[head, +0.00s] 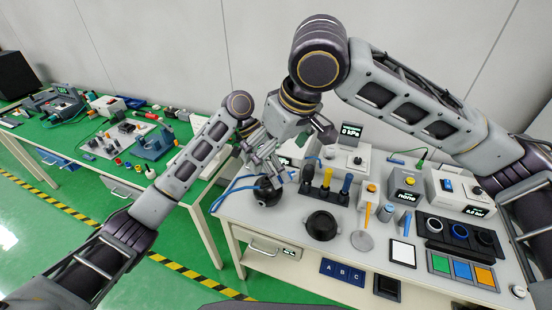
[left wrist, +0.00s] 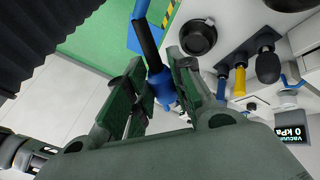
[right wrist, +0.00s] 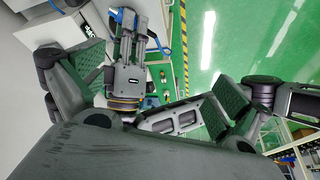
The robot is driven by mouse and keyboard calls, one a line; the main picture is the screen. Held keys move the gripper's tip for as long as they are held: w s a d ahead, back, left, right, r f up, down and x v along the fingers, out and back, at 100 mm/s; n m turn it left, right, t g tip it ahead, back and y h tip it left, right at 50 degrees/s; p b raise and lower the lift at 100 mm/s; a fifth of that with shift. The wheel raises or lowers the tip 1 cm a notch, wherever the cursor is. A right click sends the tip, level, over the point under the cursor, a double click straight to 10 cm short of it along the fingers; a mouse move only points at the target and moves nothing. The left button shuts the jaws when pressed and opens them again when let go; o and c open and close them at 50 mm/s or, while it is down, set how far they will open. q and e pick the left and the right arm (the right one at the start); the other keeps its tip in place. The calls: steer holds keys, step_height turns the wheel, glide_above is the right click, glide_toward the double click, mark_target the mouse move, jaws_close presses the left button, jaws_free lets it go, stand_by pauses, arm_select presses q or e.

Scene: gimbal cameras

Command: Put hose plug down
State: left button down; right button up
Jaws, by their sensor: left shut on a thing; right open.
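The hose plug (left wrist: 162,86) is blue with a black sleeve, and a blue hose (left wrist: 141,8) runs from it. My left gripper (left wrist: 157,64) is shut on the plug in the left wrist view. In the head view, this gripper (head: 272,172) is above the left end of the white bench (head: 228,208), and the hose (head: 236,188) loops beside it. My right gripper (right wrist: 150,82) is open and empty. In the right wrist view, my left arm and gripper lie beyond its spread fingers. In the head view, its fingers are partly hidden near the left gripper.
A black round object (head: 266,194) stands close under my left gripper. A black round pot (head: 321,225) and a rack with black, yellow and blue upright parts (head: 326,192) stand to its right. A gauge display (head: 351,131) reads 0 kPa. Little bench top is bare here.

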step_height(320, 180, down, 4)
steer(key=g, duration=0.1)
steer(key=m+t+h, duration=0.1)
steer(key=m+t, duration=0.1)
steer(key=m, duration=0.3)
glide_toward(280, 178)
steer(key=shift+s+a+r, duration=0.1)
steer(key=shift+s+r, duration=0.15)
steer(key=shift+r, duration=0.3)
steer(key=shift+s+r, duration=0.2)
steer(key=shift+r, duration=0.4)
steer(key=shift+h, duration=0.3)
steer(key=shift+x, duration=6)
